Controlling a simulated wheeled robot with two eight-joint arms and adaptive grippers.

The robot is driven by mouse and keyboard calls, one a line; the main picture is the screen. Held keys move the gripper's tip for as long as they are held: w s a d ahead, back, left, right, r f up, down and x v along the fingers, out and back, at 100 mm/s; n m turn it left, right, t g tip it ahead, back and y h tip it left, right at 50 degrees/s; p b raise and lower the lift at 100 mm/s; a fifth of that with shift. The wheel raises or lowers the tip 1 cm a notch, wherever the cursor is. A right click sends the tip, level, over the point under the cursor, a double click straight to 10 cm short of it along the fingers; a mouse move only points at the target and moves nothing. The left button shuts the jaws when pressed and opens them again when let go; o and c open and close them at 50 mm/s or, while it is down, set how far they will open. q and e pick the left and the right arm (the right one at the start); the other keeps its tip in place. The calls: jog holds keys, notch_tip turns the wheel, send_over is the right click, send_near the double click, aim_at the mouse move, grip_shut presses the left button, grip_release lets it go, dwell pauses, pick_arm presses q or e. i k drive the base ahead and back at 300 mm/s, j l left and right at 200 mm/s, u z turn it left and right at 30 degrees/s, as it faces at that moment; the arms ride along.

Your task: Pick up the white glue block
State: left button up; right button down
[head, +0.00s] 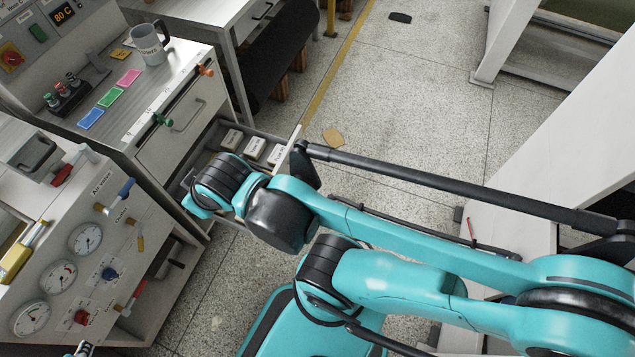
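Several small white labelled blocks lie in an open drawer (292,147) of the metal cabinet. The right gripper's fingers are hidden or not distinguishable. My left gripper does not show clearly.
The cabinet top holds a grey mug (149,45), coloured cards (109,97) and a dark rack of small bottles (69,97). A gauge panel (88,240) stands at the left.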

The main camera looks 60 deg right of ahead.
aim_at(274, 157)
jog(key=z, duration=1.7)
